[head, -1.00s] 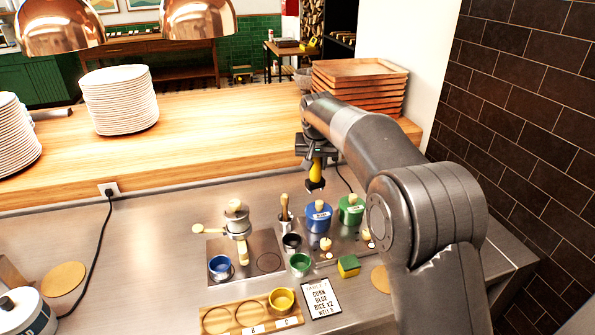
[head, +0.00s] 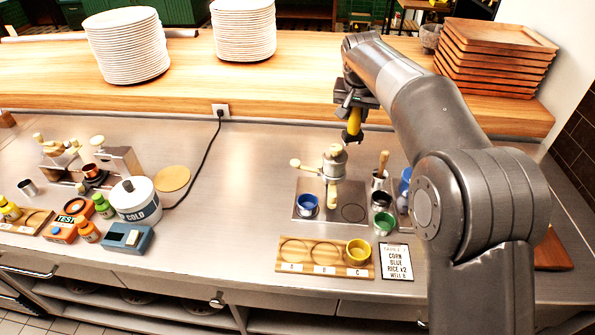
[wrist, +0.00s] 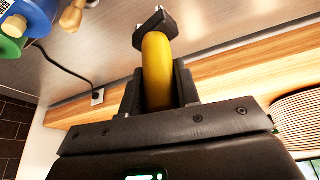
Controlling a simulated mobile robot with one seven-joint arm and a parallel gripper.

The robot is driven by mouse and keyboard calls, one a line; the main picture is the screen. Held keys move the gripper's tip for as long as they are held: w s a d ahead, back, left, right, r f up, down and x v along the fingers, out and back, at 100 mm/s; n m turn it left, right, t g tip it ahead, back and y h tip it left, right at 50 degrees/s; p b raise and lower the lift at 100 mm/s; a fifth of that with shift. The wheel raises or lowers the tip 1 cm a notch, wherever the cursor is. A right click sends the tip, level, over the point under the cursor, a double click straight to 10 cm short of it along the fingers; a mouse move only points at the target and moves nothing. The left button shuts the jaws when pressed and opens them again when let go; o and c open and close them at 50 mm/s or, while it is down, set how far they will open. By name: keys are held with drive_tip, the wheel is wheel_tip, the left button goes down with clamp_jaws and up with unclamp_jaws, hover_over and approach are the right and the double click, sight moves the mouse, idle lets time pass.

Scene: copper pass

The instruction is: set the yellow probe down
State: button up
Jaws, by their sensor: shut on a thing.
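My gripper (head: 355,104) is shut on the yellow probe (head: 354,122) and holds it in the air above the back of the steel counter, just behind the cream-handled press (head: 334,160) in the head view. The probe hangs roughly upright with its black end (head: 351,139) down, clear of the counter. In the wrist view the yellow probe (wrist: 157,68) sits between the two dark fingers, its black end pointing away from the gripper. The gripped part of it is hidden by the fingers.
A wooden tray (head: 284,268) holds a yellow cup (head: 359,250). A blue cup (head: 308,203) and a green cup (head: 384,222) stand nearby. The white COLD pot (head: 136,200) and a blue box (head: 127,238) are left. Bare steel counter (head: 235,205) lies between; a cable crosses it.

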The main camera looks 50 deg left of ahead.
drive_tip(key=s+a+n, duration=0.1)
drive_tip(key=s+a, duration=0.8)
drive_tip(key=s, duration=0.3)
drive_tip(key=shift+y, duration=0.3)
drive_tip(key=shift+s+a+f, duration=0.1)
drive_tip(key=shift+f, duration=2.5)
drive_tip(key=shift+s+f, duration=0.1)
drive_tip(key=shift+f, duration=2.45)
drive_tip(key=shift+f, duration=0.1)
drive_tip(key=o, duration=1.1)
drive_tip(key=v, duration=1.2)
